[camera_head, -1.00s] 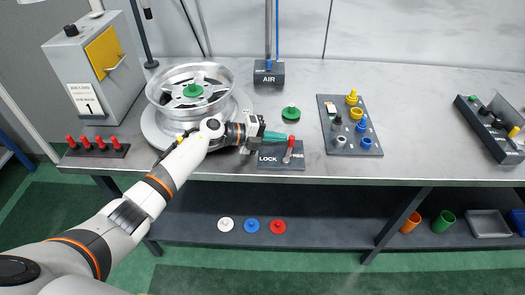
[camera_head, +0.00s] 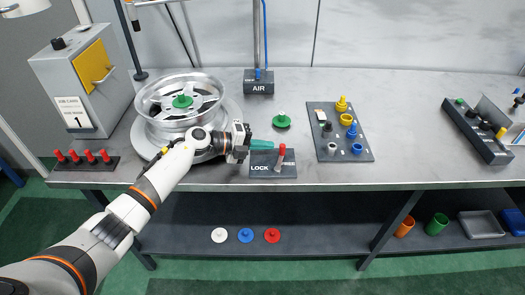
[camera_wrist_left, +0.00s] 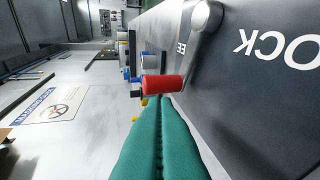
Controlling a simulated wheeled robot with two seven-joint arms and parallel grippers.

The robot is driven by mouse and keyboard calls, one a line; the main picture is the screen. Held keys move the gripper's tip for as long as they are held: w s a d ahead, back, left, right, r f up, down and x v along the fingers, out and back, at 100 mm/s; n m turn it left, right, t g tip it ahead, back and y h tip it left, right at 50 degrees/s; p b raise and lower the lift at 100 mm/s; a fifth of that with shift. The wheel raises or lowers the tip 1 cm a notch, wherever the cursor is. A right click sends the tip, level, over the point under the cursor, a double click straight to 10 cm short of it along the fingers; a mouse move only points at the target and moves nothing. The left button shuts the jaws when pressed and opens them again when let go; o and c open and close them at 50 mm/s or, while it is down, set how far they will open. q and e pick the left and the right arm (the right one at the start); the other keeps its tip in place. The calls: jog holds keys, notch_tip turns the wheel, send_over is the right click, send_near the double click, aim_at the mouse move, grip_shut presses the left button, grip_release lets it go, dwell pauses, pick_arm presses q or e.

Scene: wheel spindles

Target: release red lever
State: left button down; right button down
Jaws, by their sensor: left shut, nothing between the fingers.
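The red lever (camera_head: 282,150) stands on a dark plate (camera_head: 259,173) at the bench's front edge, marked LOCK at left and FREE at right. The lever's red handle is towards the FREE side, with its grey arm running down to the plate. My left gripper (camera_head: 272,145) is shut and empty, its green fingers pointing right, just left of the handle. In the left wrist view, the closed fingertips (camera_wrist_left: 160,100) lie right beside the red handle (camera_wrist_left: 163,86); I cannot tell whether they touch. My right gripper is not in view.
A wheel rim (camera_head: 152,127) with a green spindle stands behind my left forearm. A green piece (camera_head: 281,121) lies behind the lever, near the AIR box (camera_head: 258,82). A tray of coloured parts (camera_head: 332,154) is to the right.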

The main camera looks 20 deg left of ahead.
pick_arm(q)
jog(key=b+v, duration=0.1)
jog(key=v, duration=0.9)
jog(key=shift+s+a+r+b, duration=0.1)
jog(key=shift+a+b, duration=0.15)
jog(key=shift+b, duration=0.05)
jog(key=shift+d, duration=0.1)
